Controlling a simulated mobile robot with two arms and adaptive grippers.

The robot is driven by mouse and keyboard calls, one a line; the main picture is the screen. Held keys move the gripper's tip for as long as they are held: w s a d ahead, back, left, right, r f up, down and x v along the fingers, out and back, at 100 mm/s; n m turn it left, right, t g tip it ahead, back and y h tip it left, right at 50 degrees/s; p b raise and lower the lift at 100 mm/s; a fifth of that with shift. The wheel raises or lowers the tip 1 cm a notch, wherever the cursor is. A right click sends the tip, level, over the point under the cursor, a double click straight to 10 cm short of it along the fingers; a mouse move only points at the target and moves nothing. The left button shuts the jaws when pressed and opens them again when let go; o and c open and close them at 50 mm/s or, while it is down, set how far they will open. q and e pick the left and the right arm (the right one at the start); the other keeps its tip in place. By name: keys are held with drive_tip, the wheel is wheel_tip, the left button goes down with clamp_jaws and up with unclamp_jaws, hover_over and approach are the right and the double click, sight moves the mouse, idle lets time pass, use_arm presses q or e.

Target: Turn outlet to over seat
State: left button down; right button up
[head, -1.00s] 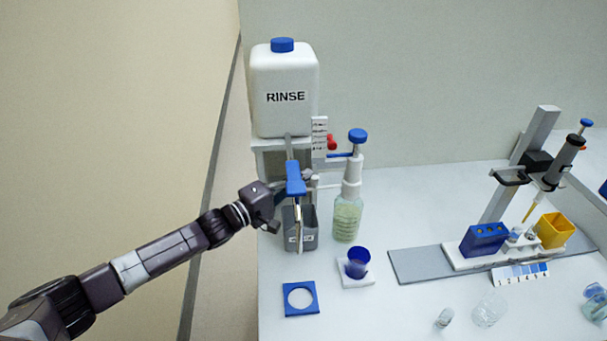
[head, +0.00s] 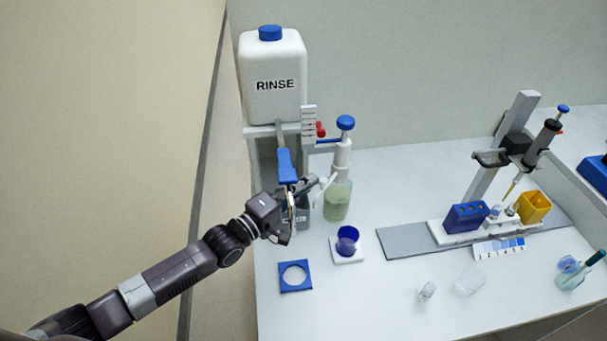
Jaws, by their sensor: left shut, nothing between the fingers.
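The outlet (head: 287,166) is a blue swing arm below the white RINSE tank (head: 276,82), with a thin metal spout hanging from it. It points toward the front, over a grey box (head: 303,216). A blue square plate with a round hole (head: 295,277), which looks like the seat, lies empty on the bench in front of the box. My left gripper (head: 318,183) is shut and empty, level with the spout and close beside it; I cannot tell whether they touch. It hides part of the box. My right gripper is not in view.
A blue cup (head: 347,238) stands on a white pad right of the plate. A pump bottle (head: 339,195) stands close behind my gripper. A pipette stand (head: 490,175) is at right. Loose glassware (head: 469,281) lies front right.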

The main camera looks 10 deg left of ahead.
use_arm(q)
drive_tip(key=shift+s+d, duration=0.25)
drive_tip(key=shift+d, duration=0.1)
idle(0.4)
